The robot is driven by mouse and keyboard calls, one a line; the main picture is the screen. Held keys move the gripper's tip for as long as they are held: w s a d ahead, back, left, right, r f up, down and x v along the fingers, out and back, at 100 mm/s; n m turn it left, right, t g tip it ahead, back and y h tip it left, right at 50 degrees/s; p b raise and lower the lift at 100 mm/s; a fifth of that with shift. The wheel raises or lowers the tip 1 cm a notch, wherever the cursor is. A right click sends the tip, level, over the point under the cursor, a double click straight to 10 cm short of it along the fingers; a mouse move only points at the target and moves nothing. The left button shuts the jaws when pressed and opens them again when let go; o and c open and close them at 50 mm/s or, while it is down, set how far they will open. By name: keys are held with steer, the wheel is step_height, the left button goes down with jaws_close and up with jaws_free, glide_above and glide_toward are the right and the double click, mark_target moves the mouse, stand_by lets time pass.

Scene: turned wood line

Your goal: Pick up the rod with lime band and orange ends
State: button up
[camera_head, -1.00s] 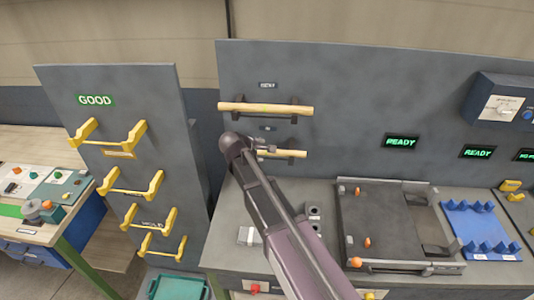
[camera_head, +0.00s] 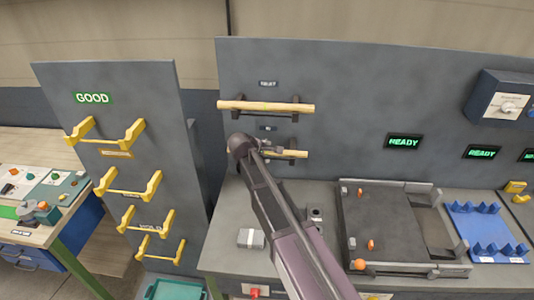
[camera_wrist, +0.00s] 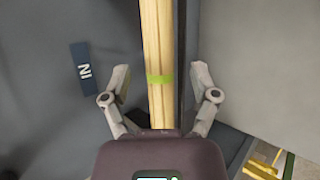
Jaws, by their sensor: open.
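A pale wooden rod with a lime band (camera_wrist: 160,79) runs lengthwise through the wrist view, between the fingers of my gripper (camera_wrist: 160,72). The fingers stand open on either side, with gaps between them and the rod. In the head view my gripper (camera_head: 270,147) is at the lower rod (camera_head: 295,154) on the grey panel, and hides its left part. The orange ends cannot be made out in either view. A longer plain wooden rod (camera_head: 265,107) rests on dark brackets above it.
A GOOD panel (camera_head: 60,85) with several empty yellow hook pairs stands at left. Below the rods is a grey bench (camera_head: 222,250) with a small light block (camera_head: 251,238), a dark fixture (camera_head: 385,220) and a blue holder (camera_head: 485,225). An IN label (camera_wrist: 82,69) sits beside the rod.

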mark_target(266, 152)
jaws_close()
steer(key=shift+r, duration=0.2)
stand_by(0.4)
step_height(266, 152, up, 3)
steer(key=p, duration=0.3)
steer(key=shift+a, duration=0.1)
steer(key=s+d+r+p, duration=0.1)
steer(key=s+d, duration=0.2)
steer(key=s, duration=0.4)
steer(key=s+d+p, duration=0.1)
steer(key=s+d, duration=0.3)
steer(key=s, duration=0.3)
steer(key=shift+d+r, duration=0.3)
steer(key=shift+r, duration=0.05)
steer(key=shift+s+f, duration=0.1)
step_height(266, 152, down, 7)
steer(key=b, duration=0.7)
steer(key=shift+f+b, duration=0.2)
steer(key=shift+b, duration=0.1)
steer(key=shift+s, duration=0.15)
